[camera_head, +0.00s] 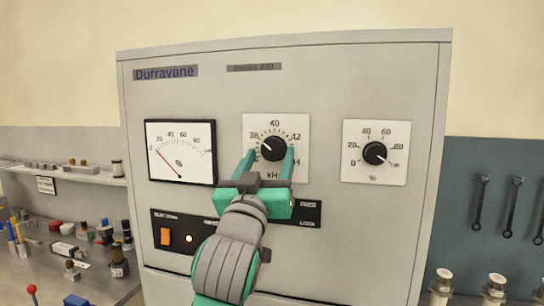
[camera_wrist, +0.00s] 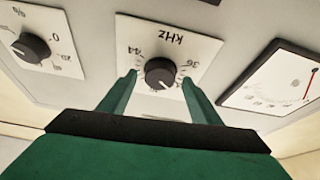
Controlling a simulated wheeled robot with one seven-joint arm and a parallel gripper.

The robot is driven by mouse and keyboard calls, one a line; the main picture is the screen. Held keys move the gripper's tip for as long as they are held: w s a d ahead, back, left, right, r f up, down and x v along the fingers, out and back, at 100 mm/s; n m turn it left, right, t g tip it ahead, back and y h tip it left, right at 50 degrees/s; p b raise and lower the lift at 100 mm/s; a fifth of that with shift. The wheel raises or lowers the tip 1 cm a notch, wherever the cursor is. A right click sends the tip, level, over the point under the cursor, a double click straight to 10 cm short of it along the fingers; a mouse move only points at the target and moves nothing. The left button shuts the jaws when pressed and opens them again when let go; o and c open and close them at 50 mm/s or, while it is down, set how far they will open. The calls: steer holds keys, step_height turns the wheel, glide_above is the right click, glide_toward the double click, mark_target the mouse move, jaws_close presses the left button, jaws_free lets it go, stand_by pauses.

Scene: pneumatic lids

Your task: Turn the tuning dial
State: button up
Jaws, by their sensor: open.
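The tuning dial (camera_head: 273,149) is a black knob on a white kHz scale plate in the middle of the grey cabinet front. In the head view its white mark points to the upper left. It also shows in the wrist view (camera_wrist: 160,72). My gripper (camera_head: 269,160) is in front of the dial with its green fingers open. In the wrist view the fingertips (camera_wrist: 158,75) stand to the left and right of the knob, with a gap on each side. I cannot tell how far the tips are from the panel.
A second black knob (camera_head: 375,153) on a percent scale is to the right. A needle meter (camera_head: 181,152) is to the left. Below are an orange switch (camera_head: 165,236) and a lit lamp (camera_head: 189,239). A cluttered bench (camera_head: 95,285) stands at left.

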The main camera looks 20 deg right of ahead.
steer(key=shift+w+d+r, duration=0.25)
steer(key=shift+w+r, duration=0.05)
steer(key=shift+w, duration=0.15)
steer(key=shift+d, duration=0.1)
steer(key=c, duration=1)
steer(key=shift+c, duration=0.2)
steer(key=shift+m+h, duration=0.3)
steer(key=shift+m, duration=0.1)
